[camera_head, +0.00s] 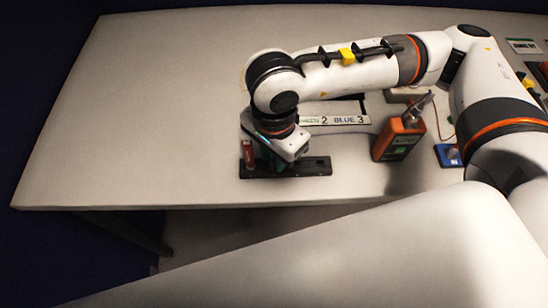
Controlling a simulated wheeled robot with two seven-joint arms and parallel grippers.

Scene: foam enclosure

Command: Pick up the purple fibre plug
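I cannot make out a purple fibre plug; anything under my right gripper is hidden. My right gripper (280,158) points down over a dark flat holder (316,167) near the table's front edge. Its fingertips are hidden by the wrist, so I cannot tell whether it is open or shut, or whether it holds anything. A small red piece (248,154) stands at the left end of the holder, just left of the gripper. My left gripper is out of view.
The table's left side (130,110) is clear. Its front edge is close to the holder.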

